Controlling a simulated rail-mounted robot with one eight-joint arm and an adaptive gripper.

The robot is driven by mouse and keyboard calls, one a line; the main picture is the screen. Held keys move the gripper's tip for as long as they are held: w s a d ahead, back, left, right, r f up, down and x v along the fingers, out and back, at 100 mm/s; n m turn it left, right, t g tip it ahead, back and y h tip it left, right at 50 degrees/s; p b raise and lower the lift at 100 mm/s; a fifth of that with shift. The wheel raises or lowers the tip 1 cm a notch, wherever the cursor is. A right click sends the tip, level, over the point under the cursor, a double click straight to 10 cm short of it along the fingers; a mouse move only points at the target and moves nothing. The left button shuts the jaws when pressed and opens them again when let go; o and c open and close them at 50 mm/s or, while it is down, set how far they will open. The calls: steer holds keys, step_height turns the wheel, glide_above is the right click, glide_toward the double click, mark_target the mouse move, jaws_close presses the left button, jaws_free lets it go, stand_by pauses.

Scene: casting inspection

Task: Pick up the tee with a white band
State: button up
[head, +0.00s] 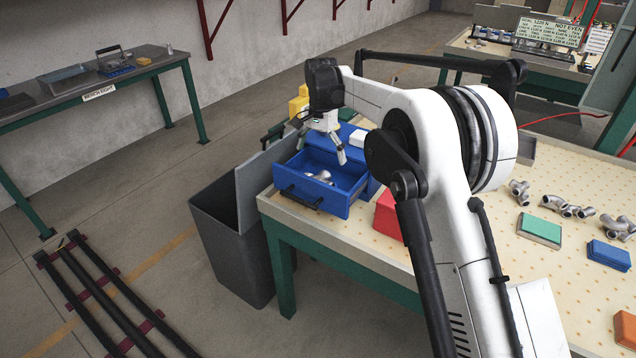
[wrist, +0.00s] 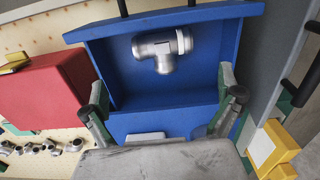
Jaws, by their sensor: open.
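A grey metal tee (head: 320,177) lies in the open blue drawer (head: 338,206). In the wrist view the tee (wrist: 163,50) lies toward the drawer's front panel, its branch pointing down in the picture. A paler ring shows at its right end; I cannot tell for sure whether it is a white band. My gripper (head: 321,151) is above the drawer, apart from the tee, with nothing between its fingers. In the wrist view my gripper (wrist: 163,84) has its fingers spread wide, and the tee shows beyond them, between their lines.
A red box (head: 387,215) stands right of the drawer. A grey bin (head: 232,245) stands on the floor at the left. Several metal fittings (head: 562,206), a green-topped block (head: 540,230) and a blue block (head: 608,255) lie on the table at right.

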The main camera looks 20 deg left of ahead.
mark_target(319, 176)
step_height(319, 176, down, 5)
steer(key=shift+f, duration=0.15)
steer(key=shift+w+a+f, duration=0.1)
steer(key=shift+a+f, duration=0.05)
steer(key=shift+f, duration=1.15)
steer(key=shift+a+f, duration=0.1)
steer(key=shift+f, duration=1.2)
steer(key=shift+c, duration=0.4)
steer(key=c, duration=1.6)
steer(key=shift+r, duration=0.15)
steer(key=shift+c, duration=0.2)
